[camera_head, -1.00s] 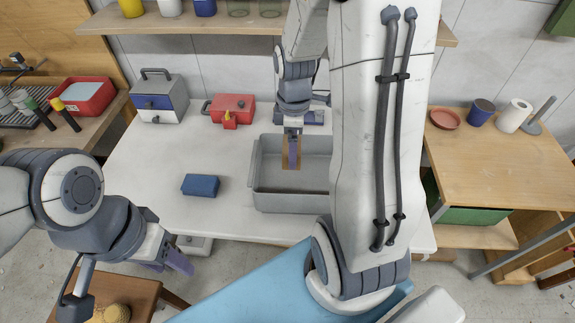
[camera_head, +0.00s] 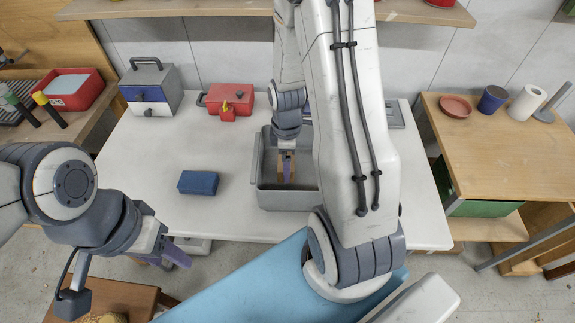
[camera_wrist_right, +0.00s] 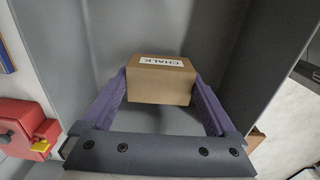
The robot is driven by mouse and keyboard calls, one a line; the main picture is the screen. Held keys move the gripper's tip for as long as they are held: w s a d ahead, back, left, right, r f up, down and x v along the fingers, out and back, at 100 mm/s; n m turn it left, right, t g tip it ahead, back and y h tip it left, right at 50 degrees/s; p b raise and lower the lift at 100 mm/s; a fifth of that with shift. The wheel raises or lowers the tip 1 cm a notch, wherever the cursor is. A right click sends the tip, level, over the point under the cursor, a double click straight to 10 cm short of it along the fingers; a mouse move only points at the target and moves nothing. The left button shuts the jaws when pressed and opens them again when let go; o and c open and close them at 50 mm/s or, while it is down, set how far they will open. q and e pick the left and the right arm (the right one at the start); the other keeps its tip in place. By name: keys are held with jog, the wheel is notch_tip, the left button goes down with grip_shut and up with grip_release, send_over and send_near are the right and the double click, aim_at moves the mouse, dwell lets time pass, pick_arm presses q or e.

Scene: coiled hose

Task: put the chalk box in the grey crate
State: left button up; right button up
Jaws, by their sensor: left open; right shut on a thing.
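The chalk box (camera_wrist_right: 160,82) is a brown carton with a white "CHALK" label. In the right wrist view it sits between the purple fingers of my right gripper (camera_wrist_right: 160,95), which is shut on it. The grey crate (camera_head: 285,198) stands on the white table, and its walls surround the box in the wrist view (camera_wrist_right: 225,40). In the head view the box (camera_head: 280,172) shows inside the crate, partly covered by the fingers. I cannot tell whether it touches the crate floor. My left gripper (camera_head: 168,254) is open and empty off the table's front left edge.
A blue box (camera_head: 198,183) lies left of the crate. A red box with a yellow part (camera_head: 229,98) and a grey toolbox (camera_head: 152,88) stand behind it. My right arm hides the crate's right side. The table's front left is clear.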

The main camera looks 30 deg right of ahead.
jog(key=shift+f, duration=0.85)
jog(key=shift+f, duration=0.2)
jog(key=o, duration=1)
jog(key=shift+r, duration=0.1)
notch_tip(320, 180, up, 12)
jog(key=s+a+r+m, duration=0.1)
jog(key=s+a+r, duration=0.1)
jog(key=a, duration=0.5)
jog(key=s+a+r+m, duration=0.1)
jog(key=s+a+r, duration=0.2)
jog(key=a, duration=0.5)
jog(key=s+a, duration=0.2)
jog(key=s, duration=0.1)
jog(key=s+a+r+m, duration=0.1)
jog(key=s+a, duration=0.2)
jog(key=s, duration=0.1)
jog(key=s+a+r+m+y, duration=0.1)
jog(key=s+a, duration=0.1)
jog(key=s, duration=0.2)
jog(key=shift+a+r, duration=0.15)
jog(key=shift+a, duration=0.25)
